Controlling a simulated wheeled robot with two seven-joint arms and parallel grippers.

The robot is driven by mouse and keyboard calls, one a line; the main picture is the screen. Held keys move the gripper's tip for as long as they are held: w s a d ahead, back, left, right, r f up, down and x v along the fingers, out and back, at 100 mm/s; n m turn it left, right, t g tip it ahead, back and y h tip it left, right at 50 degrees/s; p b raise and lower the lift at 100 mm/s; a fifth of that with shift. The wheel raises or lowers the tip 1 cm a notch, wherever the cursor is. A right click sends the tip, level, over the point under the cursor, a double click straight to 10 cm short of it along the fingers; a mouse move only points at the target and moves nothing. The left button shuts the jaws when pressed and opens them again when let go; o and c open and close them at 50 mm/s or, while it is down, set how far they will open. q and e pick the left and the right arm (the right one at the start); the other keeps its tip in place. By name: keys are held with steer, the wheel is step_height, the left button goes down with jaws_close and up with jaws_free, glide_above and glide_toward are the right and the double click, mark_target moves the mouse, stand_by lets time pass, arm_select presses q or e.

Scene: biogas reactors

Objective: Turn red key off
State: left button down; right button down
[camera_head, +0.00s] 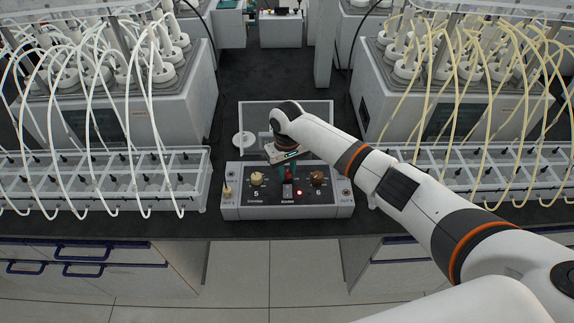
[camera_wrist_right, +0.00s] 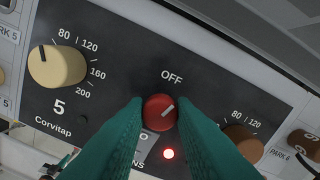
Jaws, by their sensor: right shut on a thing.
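In the head view my right gripper (camera_head: 288,172) reaches down over the middle of the control box (camera_head: 235,212). My left gripper is not in view.
A cream knob (camera_wrist_right: 57,66) marked 5 sits left of the key, and a brown knob (camera_wrist_right: 243,142) sits to its right, partly hidden by a finger. Racks with tubes (camera_head: 110,180) (camera_head: 480,180) stand on both sides of the box. A white round item (camera_head: 244,141) lies behind it.

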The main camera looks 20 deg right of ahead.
mark_target(287, 172)
steer(key=shift+n+p, duration=0.4)
steer(key=shift+n, duration=1.5)
steer(key=c, duration=1.2)
jaws_free()
steer(key=shift+r, duration=0.1)
step_height(287, 172, up, 12)
steer(key=b, duration=0.3)
